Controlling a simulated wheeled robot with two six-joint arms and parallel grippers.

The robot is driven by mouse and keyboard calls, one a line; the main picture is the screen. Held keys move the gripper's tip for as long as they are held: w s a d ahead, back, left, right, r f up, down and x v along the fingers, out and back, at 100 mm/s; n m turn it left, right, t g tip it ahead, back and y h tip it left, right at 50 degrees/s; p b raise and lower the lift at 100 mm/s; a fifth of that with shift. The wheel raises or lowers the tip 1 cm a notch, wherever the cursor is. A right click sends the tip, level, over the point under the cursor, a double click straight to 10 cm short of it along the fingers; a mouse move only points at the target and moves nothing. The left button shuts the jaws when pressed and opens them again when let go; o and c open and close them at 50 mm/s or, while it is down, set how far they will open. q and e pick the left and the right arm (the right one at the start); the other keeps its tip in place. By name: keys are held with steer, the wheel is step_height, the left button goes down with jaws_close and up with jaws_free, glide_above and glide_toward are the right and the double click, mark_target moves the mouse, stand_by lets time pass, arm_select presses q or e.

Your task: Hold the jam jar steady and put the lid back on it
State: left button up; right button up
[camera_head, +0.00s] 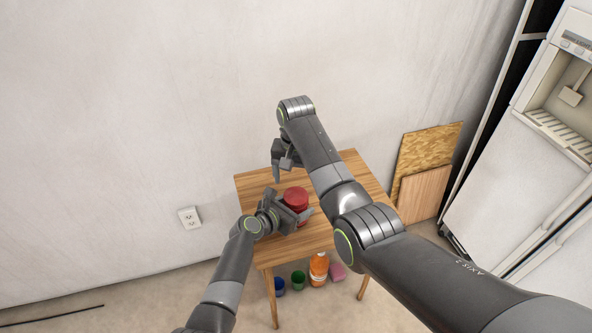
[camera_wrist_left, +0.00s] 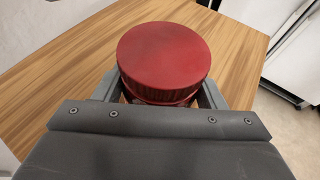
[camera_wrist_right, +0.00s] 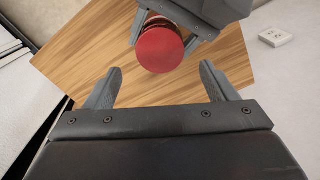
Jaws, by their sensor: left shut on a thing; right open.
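The jam jar (camera_wrist_left: 165,102) stands upright on the wooden table, mostly hidden under its red lid and between my left fingers. The round red lid (camera_wrist_left: 163,52) sits level on top of the jar; I cannot tell whether it is fully seated. The lid also shows in the head view (camera_head: 296,196) and the right wrist view (camera_wrist_right: 160,50). My left gripper (camera_head: 292,208) is shut around the jar below the lid. My right gripper (camera_wrist_right: 160,80) is open and empty, above the table and apart from the lid, to its upper left in the head view (camera_head: 278,168).
The wooden table (camera_head: 350,172) is otherwise bare. Under it on the floor are an orange bottle (camera_head: 319,269), a green item (camera_head: 298,281), a blue item (camera_head: 279,286) and a pink item (camera_head: 338,271). Boards (camera_head: 425,170) lean on the wall beside a white fridge (camera_head: 510,160).

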mark_target(296, 195)
steer(key=n, duration=0.5)
steer(key=shift+r, duration=0.2)
steer(key=n, duration=0.3)
steer(key=shift+r, duration=0.1)
steer(key=n, duration=0.6)
steer(key=shift+r+n, duration=0.25)
steer(key=shift+n, duration=0.05)
steer(key=n, duration=0.6)
steer(key=shift+r, duration=0.25)
steer(key=n, duration=0.7)
steer(key=shift+r, duration=0.2)
steer(key=shift+f, duration=4)
steer(key=shift+c, duration=0.5)
